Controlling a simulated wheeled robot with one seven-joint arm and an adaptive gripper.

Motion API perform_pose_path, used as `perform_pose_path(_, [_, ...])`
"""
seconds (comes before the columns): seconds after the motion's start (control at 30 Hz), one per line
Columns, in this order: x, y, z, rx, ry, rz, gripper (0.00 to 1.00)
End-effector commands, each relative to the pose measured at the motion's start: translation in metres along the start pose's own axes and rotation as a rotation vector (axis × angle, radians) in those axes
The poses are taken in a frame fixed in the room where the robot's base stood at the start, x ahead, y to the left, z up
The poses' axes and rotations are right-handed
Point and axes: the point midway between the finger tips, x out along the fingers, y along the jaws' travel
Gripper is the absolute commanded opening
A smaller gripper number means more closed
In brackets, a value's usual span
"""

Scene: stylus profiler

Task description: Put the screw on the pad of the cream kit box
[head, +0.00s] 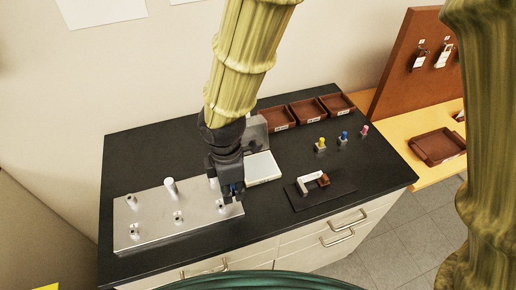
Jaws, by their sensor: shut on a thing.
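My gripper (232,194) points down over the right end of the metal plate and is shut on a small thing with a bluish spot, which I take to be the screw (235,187). The fingers hide most of it. The cream kit box (263,168) lies on the black worktop just right of and behind my gripper, with a grey raised part (255,134) at its back that looks like an open lid. My gripper partly covers the box's left side. I cannot make out the pad inside.
The metal plate (150,222) carries several posts and small fittings. A dark stand with a white clamp-like part (310,182) is right of the box. Yellow (321,143), blue (344,136) and pink (364,130) knobbed pieces stand farther right. Brown trays (307,112) line the back.

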Motion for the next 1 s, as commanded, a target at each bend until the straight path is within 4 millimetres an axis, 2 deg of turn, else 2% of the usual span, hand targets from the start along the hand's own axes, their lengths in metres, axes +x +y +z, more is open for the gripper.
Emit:
perform_pose_path(0.17, [-0.002,0.012,0.011,-0.004,0.000,0.003,0.00])
perform_pose_path(0.4, [0.006,0.054,0.049,-0.003,0.003,-0.006,0.00])
perform_pose_path(0.7, [0.012,0.094,0.093,0.000,0.003,-0.007,0.00])
perform_pose_path(1.0, [0.016,0.109,0.110,-0.002,0.002,-0.007,0.00])
